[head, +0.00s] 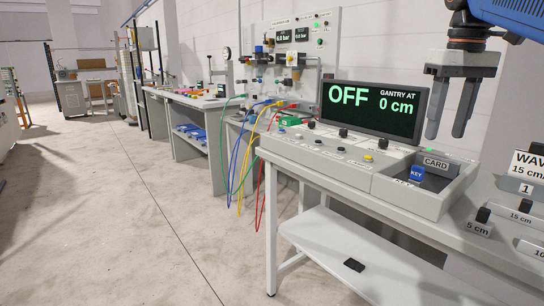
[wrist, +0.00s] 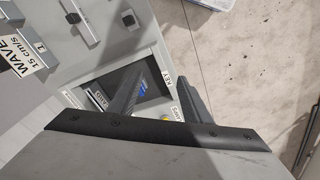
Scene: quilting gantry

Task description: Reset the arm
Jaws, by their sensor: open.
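My gripper (head: 455,108) is open and empty at the upper right of the head view. Its two dark grey fingers point down, above and apart from the bench. Below it is a recessed tray (head: 440,199) with a blue block marked KEY (head: 417,174) and a slot labelled CARD (head: 436,162). In the wrist view the fingers (wrist: 158,98) reach over the tray, and one partly hides the blue key block (wrist: 143,87).
A black display (head: 372,123) reading OFF and GANTRY AT 0 cm stands behind the console (head: 330,153). Labelled blocks and a WAVE sign (head: 527,165) are at right. Coloured cables (head: 240,150) hang from a bench further left. The floor (head: 110,220) at left is clear.

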